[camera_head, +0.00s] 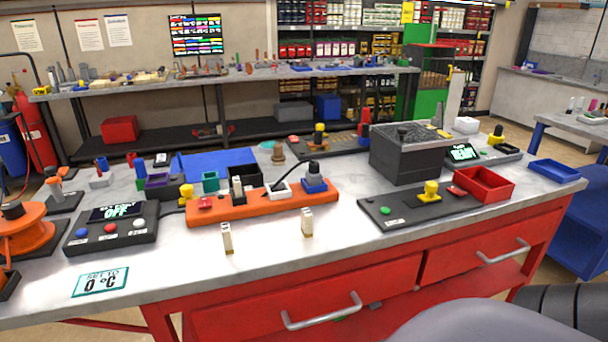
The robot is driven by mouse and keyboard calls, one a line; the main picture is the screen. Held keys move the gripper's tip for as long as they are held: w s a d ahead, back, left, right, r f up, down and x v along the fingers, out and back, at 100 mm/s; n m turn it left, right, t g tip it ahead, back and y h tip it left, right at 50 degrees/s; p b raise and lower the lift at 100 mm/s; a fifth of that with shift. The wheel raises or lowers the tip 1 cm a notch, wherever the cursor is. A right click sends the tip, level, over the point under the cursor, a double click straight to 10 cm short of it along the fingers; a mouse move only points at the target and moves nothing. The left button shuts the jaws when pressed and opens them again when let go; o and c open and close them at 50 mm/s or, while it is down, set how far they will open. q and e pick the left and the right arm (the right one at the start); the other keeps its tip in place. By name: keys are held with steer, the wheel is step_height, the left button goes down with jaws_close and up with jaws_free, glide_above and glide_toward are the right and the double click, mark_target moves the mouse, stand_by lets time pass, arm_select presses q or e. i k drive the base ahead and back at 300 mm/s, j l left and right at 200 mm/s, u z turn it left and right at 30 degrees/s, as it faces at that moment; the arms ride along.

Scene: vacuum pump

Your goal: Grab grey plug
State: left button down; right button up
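An orange power strip (250,206) lies across the middle of the table. A small dark grey plug (314,167) sits on top of a blue block (314,184) at the strip's right end. A black cable (291,174) arcs between this plug and a white block (277,190) on the strip. A darker, near-black piece (238,187) stands upright further left on the strip. I cannot tell for certain which piece is the grey plug. Neither of my grippers shows in the head view.
Two small cream uprights (227,238) (307,222) stand before the strip. A control box (110,228) reading "OFF" is left; a dark grey machine (405,155) and red tray (484,185) are right. The front edge near the drawers is mostly clear.

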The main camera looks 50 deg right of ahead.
mark_target(314, 176)
steer(key=z, duration=1.5)
steer(key=j, duration=0.95)
steer(key=i+z, duration=0.05)
steer(key=i, duration=0.05)
